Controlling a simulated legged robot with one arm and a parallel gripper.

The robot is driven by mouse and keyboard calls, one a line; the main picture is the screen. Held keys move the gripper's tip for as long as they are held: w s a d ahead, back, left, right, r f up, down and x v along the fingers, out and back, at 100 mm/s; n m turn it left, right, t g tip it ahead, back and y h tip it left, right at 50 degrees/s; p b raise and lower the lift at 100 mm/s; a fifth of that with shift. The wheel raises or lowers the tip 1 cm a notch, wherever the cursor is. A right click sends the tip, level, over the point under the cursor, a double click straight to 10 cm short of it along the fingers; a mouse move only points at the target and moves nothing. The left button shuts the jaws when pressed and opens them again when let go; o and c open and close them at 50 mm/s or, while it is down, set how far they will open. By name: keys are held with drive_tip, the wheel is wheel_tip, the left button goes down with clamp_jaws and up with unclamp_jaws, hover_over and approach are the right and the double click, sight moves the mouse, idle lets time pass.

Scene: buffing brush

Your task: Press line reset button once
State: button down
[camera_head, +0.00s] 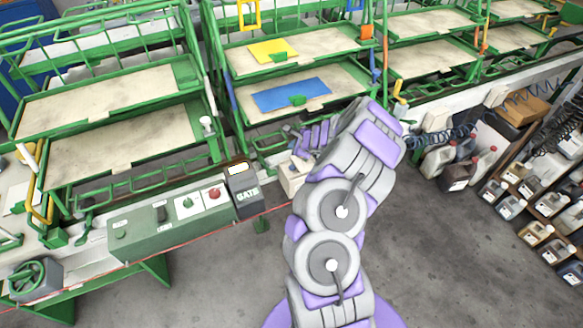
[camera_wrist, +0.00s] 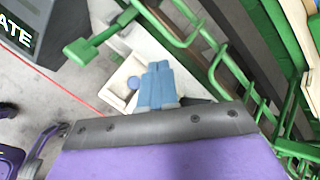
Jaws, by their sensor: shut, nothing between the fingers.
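A small cream box (camera_head: 291,184) stands on the line's edge right of the dark GATE box, with my gripper (camera_head: 312,136) just above and behind it in the head view. Whether the fingers touch the box I cannot tell. No label naming the reset button is readable.
A green control panel (camera_head: 135,224) carries a green button (camera_head: 187,203) and a red button (camera_head: 214,193). The dark GATE box (camera_head: 246,199) stands at its right end. Green rails (camera_wrist: 175,35) run close beside the cream box. The grey floor in front is clear.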

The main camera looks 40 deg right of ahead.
sight(293, 168)
drive_tip(key=shift+f+b, duration=3.4)
drive_tip(key=shift+f, duration=0.95)
drive_tip(key=shift+a+f, duration=0.1)
drive_tip(key=shift+f, duration=0.25)
drive_tip(key=shift+f+b, duration=0.45)
drive_tip(key=shift+b, duration=0.1)
drive_tip(key=shift+r, duration=0.15)
drive_tip(key=shift+r+p, duration=0.75)
drive_tip(key=shift+p, duration=0.05)
drive_tip(key=shift+r+p, duration=2.05)
drive_tip(key=shift+r, duration=0.45)
